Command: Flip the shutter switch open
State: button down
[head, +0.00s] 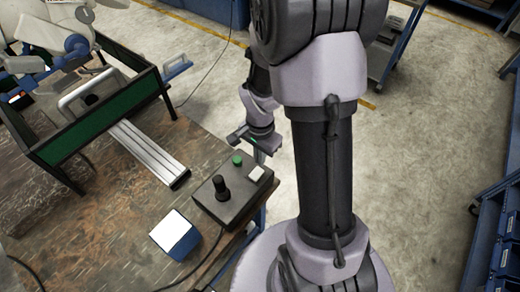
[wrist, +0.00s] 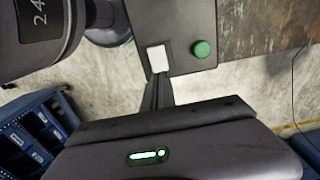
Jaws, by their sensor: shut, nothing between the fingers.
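A dark control box (head: 226,207) stands at the table's edge in the head view. It carries a black joystick (head: 221,188), a green button (head: 237,160) and a white switch (head: 256,174), which I take for the shutter switch. In the wrist view the white switch (wrist: 157,58) sits near the box's edge, left of the green button (wrist: 202,49). My gripper (wrist: 158,80) is shut and empty, its tips right at the switch's lower edge in that view. I cannot tell if they touch it. In the head view my gripper (head: 260,156) is partly hidden, just beyond the box.
A blue and white block (head: 175,235) lies on the wooden table (head: 110,230) left of the box. A silver rail (head: 150,153) and a green-panelled frame (head: 95,125) stand farther back. Blue bins (wrist: 38,130) show at lower left in the wrist view.

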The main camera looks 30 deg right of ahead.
aim_at(260, 170)
jog(key=shift+f+b, duration=0.55)
jog(key=shift+f, duration=1.5)
